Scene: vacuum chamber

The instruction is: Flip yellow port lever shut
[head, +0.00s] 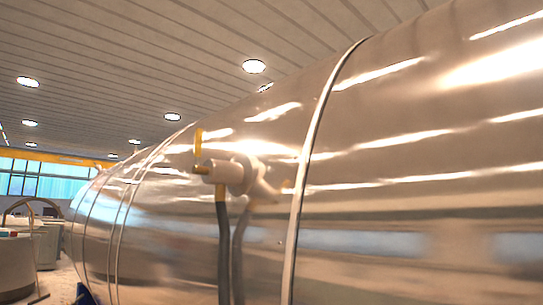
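A pale port fitting (220,172) sticks out from the side of the shiny metal chamber (400,185), left of a raised band. A yellow lever (198,142) stands upright at the fitting's left end. I cannot tell whether these two are one part. Neither of my grippers is in view, and nothing touches the port.
The curved chamber fills the right and middle. Pale cylindrical vessels (18,265) stand at the far left. A small blue object (85,294) shows at the bottom left. The space before the port looks clear.

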